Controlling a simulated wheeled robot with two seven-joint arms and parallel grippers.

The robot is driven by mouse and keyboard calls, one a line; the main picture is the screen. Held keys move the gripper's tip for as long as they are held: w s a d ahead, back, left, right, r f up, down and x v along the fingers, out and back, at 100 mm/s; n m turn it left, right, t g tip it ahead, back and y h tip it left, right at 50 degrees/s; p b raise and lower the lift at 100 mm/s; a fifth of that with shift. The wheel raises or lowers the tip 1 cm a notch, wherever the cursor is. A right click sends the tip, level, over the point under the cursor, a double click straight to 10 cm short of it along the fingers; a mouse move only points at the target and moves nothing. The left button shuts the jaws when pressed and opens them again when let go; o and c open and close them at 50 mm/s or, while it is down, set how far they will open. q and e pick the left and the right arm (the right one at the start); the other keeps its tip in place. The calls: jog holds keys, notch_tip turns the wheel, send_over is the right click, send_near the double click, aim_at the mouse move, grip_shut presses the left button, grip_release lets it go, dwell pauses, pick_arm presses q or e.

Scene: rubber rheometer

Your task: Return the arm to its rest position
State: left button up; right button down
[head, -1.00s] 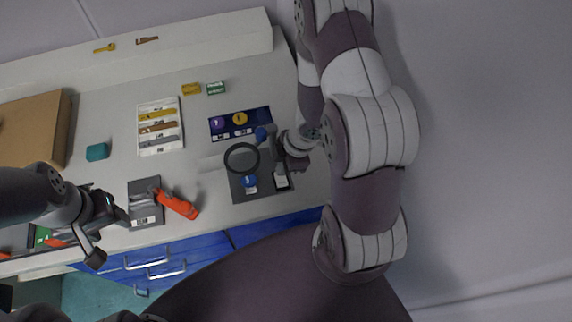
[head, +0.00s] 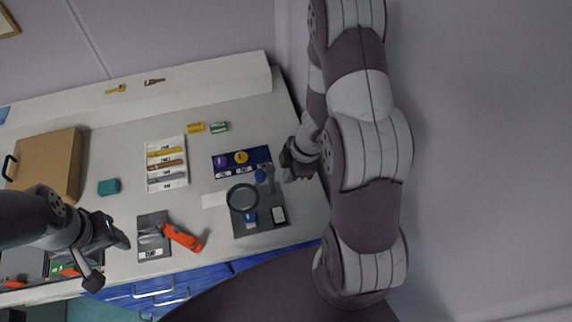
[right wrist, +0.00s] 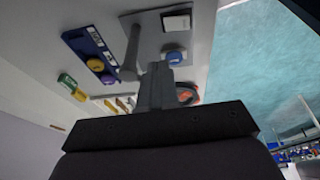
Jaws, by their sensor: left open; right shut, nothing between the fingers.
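My right arm reaches down the right side of the head view. Its gripper (head: 291,172) is shut and empty, at the right end of the table beside the blue mat (head: 238,173). The shut fingers also show in the right wrist view (right wrist: 156,86). My left gripper (head: 122,240) is open at the lower left, left of a grey pad (head: 153,250) and an orange-handled tool (head: 184,238).
A white tray of strips (head: 166,184) stands mid-table. A teal block (head: 109,187) and a brown box (head: 52,165) are to its left. Yellow (head: 196,127) and green (head: 219,127) boxes stand behind. A wall borders the table's right side. Blue drawers (head: 150,290) are in front.

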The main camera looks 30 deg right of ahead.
jog(key=s+d+r+m+g+h+b, duration=0.1)
jog(key=s+d+r+m+h+b, duration=0.25)
jog(key=m, duration=0.65)
jog(key=s+a+r+m+t+b, duration=0.1)
jog(key=s+a+r+m+b, duration=0.1)
jog(key=a+m+b, duration=0.3)
jog(key=a+r, duration=0.1)
jog(key=a, duration=0.2)
jog(key=shift+a, duration=0.15)
jog(key=shift+r, duration=0.1)
